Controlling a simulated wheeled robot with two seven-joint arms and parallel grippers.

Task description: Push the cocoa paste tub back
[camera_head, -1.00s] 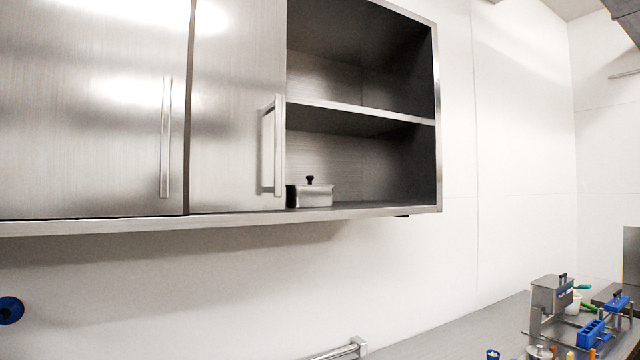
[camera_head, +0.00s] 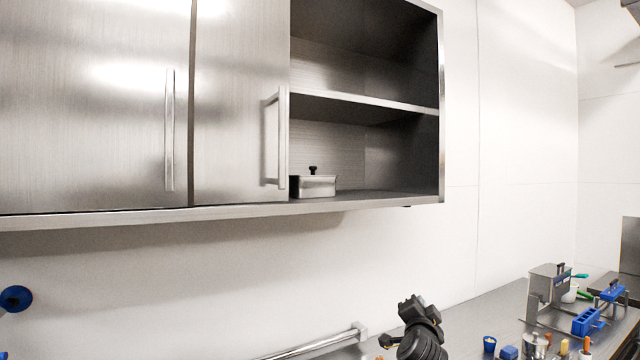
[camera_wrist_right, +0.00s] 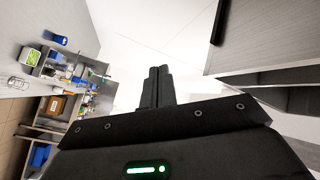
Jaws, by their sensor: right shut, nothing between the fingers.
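A small steel tub with a black-knobbed lid (camera_head: 316,186) stands on the bottom shelf of the open cabinet section (camera_head: 380,197), at its left end beside the door edge. I take it to be the cocoa paste tub. My right gripper (camera_head: 411,306) is below the cabinet, in front of the wall and well apart from the tub. In the right wrist view the gripper's fingers (camera_wrist_right: 157,88) are together with nothing between them. The tub cannot be made out in that view. My left gripper is not in view.
Steel cabinet doors (camera_head: 240,110) with bar handles close off the left side. A middle shelf (camera_head: 365,102) lies above the tub. The shelf right of the tub is clear. A counter (camera_head: 470,315) below carries a steel container (camera_head: 548,284) and blue holders (camera_head: 587,321). A rail (camera_head: 315,343) runs along the wall.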

